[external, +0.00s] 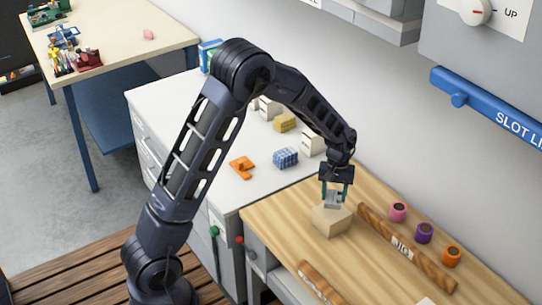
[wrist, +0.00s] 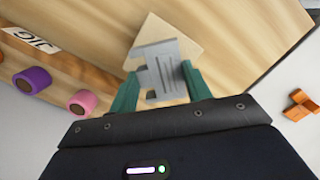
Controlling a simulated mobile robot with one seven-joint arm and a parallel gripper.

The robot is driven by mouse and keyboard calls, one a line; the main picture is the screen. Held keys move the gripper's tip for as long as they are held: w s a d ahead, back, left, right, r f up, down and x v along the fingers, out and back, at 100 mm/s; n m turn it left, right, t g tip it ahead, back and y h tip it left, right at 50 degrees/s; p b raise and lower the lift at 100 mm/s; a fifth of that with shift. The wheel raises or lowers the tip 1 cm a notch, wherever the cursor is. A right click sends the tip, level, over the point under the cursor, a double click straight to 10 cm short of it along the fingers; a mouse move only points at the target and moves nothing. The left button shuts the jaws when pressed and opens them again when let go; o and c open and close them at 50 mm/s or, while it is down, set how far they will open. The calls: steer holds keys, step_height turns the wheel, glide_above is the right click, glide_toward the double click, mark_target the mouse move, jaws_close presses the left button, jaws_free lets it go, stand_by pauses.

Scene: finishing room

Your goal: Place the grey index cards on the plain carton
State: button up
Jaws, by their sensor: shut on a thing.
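My gripper (external: 335,190) is shut on the grey index cards (external: 333,199), a small grey block between its green fingertips. The cards (wrist: 160,72) also show between the fingers in the wrist view. The plain carton (external: 331,221) is a tan box on the wooden worktop, directly below the cards. In the wrist view the carton (wrist: 185,36) shows partly behind the cards, which hide much of its top. I cannot tell whether the cards touch the carton's top or are just above it.
A wooden jig bar (external: 405,248) lies to the right of the carton, with pink (external: 398,211), purple (external: 424,232) and orange (external: 452,256) rolls beyond it. A white counter (external: 225,150) at left holds an orange piece (external: 241,167) and a blue patterned block (external: 285,157).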

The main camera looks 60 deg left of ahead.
mark_target(334, 196)
steer(key=shift+f, duration=1.95)
steer(key=shift+f, duration=0.1)
steer(key=o, duration=1)
steer(key=shift+c, duration=0.2)
